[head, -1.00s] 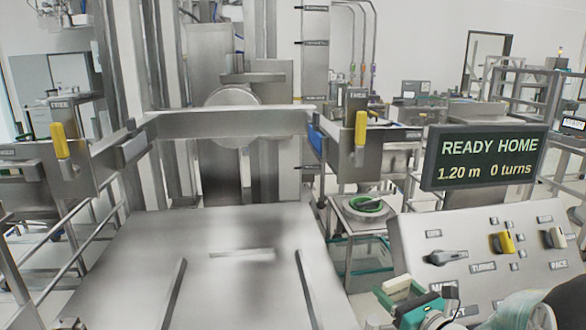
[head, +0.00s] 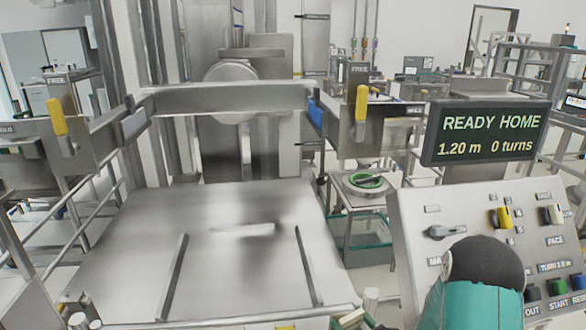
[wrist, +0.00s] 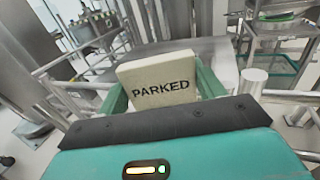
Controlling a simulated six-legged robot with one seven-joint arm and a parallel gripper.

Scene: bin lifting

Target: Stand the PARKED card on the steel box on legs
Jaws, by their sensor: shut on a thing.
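The PARKED card (wrist: 160,80) is a cream block with dark lettering, upright and slightly tilted in the wrist view. My gripper (wrist: 163,90) is shut on it, with green fingers at its two sides. In the head view, a cream edge of the card (head: 351,319) shows low at the bottom, mostly cut off. A steel stand on legs (head: 357,201) with a green ring on top is right of the middle. A sloped steel control box (head: 420,235) is at the right, its legs out of view. I cannot tell which is the task's steel box.
A flat steel platform (head: 215,265) with raised bars fills the lower left. A rail with yellow-handled latches (head: 361,103) crosses behind it. A display (head: 485,133) reads READY HOME, 1.20 m, 0 turns. A post (wrist: 252,82) stands right of the card in the wrist view.

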